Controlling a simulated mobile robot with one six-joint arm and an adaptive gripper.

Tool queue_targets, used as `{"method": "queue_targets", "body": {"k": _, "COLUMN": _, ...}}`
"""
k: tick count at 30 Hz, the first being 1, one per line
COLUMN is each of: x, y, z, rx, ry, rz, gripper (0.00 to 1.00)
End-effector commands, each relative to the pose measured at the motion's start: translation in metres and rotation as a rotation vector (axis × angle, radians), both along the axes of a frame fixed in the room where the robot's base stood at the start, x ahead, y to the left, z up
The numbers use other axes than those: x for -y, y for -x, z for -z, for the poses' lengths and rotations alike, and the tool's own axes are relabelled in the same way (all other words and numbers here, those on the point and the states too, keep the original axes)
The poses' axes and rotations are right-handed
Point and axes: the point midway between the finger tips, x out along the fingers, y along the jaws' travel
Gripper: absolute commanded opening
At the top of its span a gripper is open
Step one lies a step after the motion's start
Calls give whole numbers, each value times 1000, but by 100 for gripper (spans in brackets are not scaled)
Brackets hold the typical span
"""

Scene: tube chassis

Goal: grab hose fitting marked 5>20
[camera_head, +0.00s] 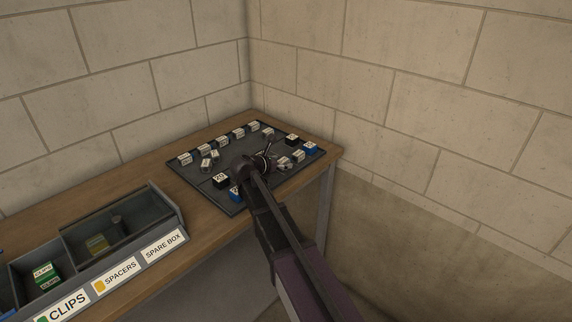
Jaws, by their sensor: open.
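A dark tray (208,187) lies on the wooden bench in the corner. It holds several white-labelled blocks along its back edge. Black and blue blocks stand at its near-left and far-right corners. Small metallic fittings lie on it: some left of centre (206,163), others right of centre (284,164). Their marks are too small to read, so I cannot tell which is 5>20. My gripper (266,158) is open over the middle of the tray, close to the right-hand fittings. My arm and wrist hide part of the tray and the gripper's contact with anything below.
A grey divided bin (170,222) stands on the bench at the lower left, labelled CLIPS, SPACERS and SPARE BOX. Block walls (330,60) close in behind the bench (130,170). Bare wood lies between bin and tray.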

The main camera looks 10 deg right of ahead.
Motion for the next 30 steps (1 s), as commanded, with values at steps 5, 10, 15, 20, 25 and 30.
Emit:
{"method": "queue_targets", "body": {"k": 5, "x": 0, "y": 0, "z": 0, "rx": 0, "ry": 0, "rz": 0, "gripper": 83}}
{"method": "queue_targets", "body": {"k": 10, "x": 0, "y": 0, "z": 0, "rx": 0, "ry": 0, "rz": 0, "gripper": 59}}
{"method": "queue_targets", "body": {"k": 15, "x": 0, "y": 0, "z": 0, "rx": 0, "ry": 0, "rz": 0, "gripper": 9}}
{"method": "queue_targets", "body": {"k": 20, "x": 0, "y": 0, "z": 0, "rx": 0, "ry": 0, "rz": 0, "gripper": 0}}
{"method": "queue_targets", "body": {"k": 25, "x": 0, "y": 0, "z": 0, "rx": 0, "ry": 0, "rz": 0, "gripper": 0}}
{"method": "queue_targets", "body": {"k": 30, "x": 0, "y": 0, "z": -2, "rx": 0, "ry": 0, "rz": 0, "gripper": 0}}
